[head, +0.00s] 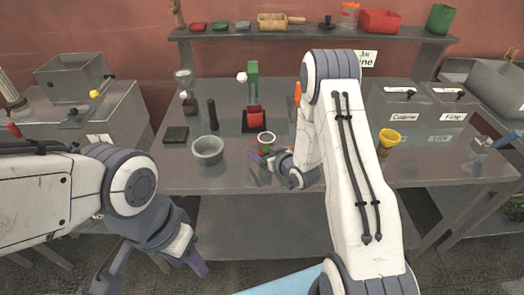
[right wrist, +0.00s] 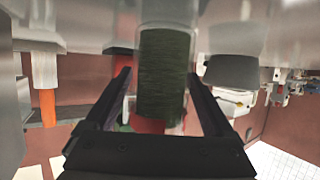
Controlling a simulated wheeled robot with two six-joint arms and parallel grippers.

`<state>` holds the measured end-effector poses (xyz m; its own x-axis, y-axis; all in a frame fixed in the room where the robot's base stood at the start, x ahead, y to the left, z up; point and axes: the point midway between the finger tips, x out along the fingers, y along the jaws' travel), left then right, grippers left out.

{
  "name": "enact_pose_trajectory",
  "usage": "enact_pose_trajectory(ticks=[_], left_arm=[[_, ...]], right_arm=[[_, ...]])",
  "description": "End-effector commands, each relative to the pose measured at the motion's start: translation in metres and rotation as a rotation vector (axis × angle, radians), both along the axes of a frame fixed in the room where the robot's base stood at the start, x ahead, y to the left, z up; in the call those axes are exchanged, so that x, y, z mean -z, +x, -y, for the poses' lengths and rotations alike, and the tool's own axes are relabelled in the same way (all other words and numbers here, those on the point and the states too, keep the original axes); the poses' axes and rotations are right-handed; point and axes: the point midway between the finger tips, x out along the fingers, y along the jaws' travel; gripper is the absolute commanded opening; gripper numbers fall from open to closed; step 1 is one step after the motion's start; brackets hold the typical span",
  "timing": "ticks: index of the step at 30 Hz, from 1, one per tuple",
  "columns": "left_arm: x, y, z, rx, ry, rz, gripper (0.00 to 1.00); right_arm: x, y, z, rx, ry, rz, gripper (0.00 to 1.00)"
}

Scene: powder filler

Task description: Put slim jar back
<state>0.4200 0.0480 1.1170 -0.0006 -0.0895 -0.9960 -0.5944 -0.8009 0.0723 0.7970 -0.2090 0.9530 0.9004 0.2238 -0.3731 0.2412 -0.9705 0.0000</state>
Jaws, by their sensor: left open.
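The slim jar (head: 266,139), clear with dark green contents, stands on the grey table just right of the grey bowl. My right gripper (head: 263,158) is low at the jar's near side. In the right wrist view the jar (right wrist: 163,78) shows between the two black fingers of my right gripper (right wrist: 160,78), with a narrow gap visible beside it, so the fingers look open around it. Where the fingertips end along the jar is hard to tell. My left gripper (head: 153,268) is open and empty, low in front of the table.
A grey bowl (head: 208,151), a black pestle (head: 212,114) and a green stand with a red part (head: 253,92) are near the jar. A shelf (head: 330,34) runs behind.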

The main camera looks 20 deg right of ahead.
Motion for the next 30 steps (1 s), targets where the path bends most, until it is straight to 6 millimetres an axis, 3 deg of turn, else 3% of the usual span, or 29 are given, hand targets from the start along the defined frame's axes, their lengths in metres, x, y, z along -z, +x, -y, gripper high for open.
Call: enact_pose_trajectory(ticks=[13, 25, 27, 30], left_arm=[[-0.001, 0.0, 0.0, 0.0, -0.001, 0.001, 0.5], [0.019, 0.0, 0.0, 0.0, 0.0, 0.0, 0.5], [0.001, 0.0, 0.0, 0.0, 0.001, -0.001, 0.5], [-0.007, 0.0, 0.0, 0.0, -0.001, 0.001, 0.5]], right_arm=[[-0.005, -0.006, 0.002, 0.002, 0.0, 0.0, 0.88], [-0.036, -0.083, 0.022, 0.004, 0.001, 0.001, 0.88], [-0.046, -0.092, 0.024, 0.003, 0.001, -0.004, 0.88], [-0.048, -0.101, 0.025, 0.002, 0.0, -0.004, 0.88]])
